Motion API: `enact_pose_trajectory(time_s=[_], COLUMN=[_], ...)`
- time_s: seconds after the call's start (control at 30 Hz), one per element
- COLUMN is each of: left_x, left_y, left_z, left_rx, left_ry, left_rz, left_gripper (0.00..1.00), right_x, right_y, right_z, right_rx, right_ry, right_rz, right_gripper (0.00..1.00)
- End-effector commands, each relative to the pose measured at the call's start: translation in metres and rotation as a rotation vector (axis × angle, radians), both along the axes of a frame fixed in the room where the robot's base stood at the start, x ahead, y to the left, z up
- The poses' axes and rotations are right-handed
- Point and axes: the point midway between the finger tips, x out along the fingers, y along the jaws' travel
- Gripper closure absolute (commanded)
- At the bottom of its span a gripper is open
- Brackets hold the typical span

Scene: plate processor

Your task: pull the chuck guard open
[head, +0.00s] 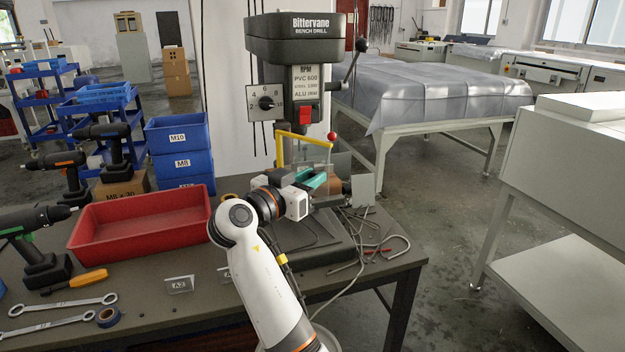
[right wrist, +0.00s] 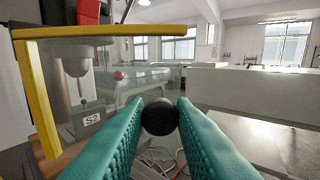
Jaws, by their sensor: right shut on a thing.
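The chuck guard, a clear panel with a yellow frame (head: 304,138), stands in front of the drill's chuck on the bench drill (head: 297,38). In the right wrist view its yellow frame (right wrist: 36,95) fills the upper left, with the chuck (right wrist: 79,66) seen through the clear panel. My right gripper (head: 318,181) is just below and in front of the guard. Its teal fingers (right wrist: 160,125) are shut on a round black knob (right wrist: 159,116). How the knob joins the guard is hidden. My left gripper is not in view.
A red tray (head: 140,222), cordless drills and wrenches (head: 62,318) lie on the bench left of my arm. Blue bins (head: 180,150) stand behind. Cables and bent rods (head: 385,245) lie right of the drill base. A red-balled lever (head: 331,136) is close to the guard.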

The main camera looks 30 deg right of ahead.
Motion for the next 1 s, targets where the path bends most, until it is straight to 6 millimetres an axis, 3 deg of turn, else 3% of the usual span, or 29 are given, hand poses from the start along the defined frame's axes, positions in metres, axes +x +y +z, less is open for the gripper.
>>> enact_pose_trajectory(time_s=[0.2,0.23,0.33,0.67,0.77,1.0], left_x=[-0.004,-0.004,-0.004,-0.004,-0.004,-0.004], left_y=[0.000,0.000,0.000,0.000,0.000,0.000], left_z=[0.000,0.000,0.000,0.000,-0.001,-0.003], left_rx=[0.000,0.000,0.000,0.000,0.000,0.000], left_ry=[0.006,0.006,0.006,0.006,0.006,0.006], left_rz=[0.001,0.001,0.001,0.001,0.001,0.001], left_gripper=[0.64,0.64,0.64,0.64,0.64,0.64], right_x=[0.000,0.000,0.000,0.000,0.000,0.001], right_y=[0.001,0.001,0.001,0.000,0.000,0.001], right_z=[0.001,0.001,0.001,0.004,0.015,0.062], right_rx=[-0.001,-0.001,-0.001,0.000,0.000,0.000], right_ry=[-0.002,-0.002,-0.002,-0.003,-0.005,-0.008], right_rz=[0.003,0.003,0.003,0.003,0.002,0.004], right_gripper=[1.00,0.72,0.56,0.56,0.56,0.56])
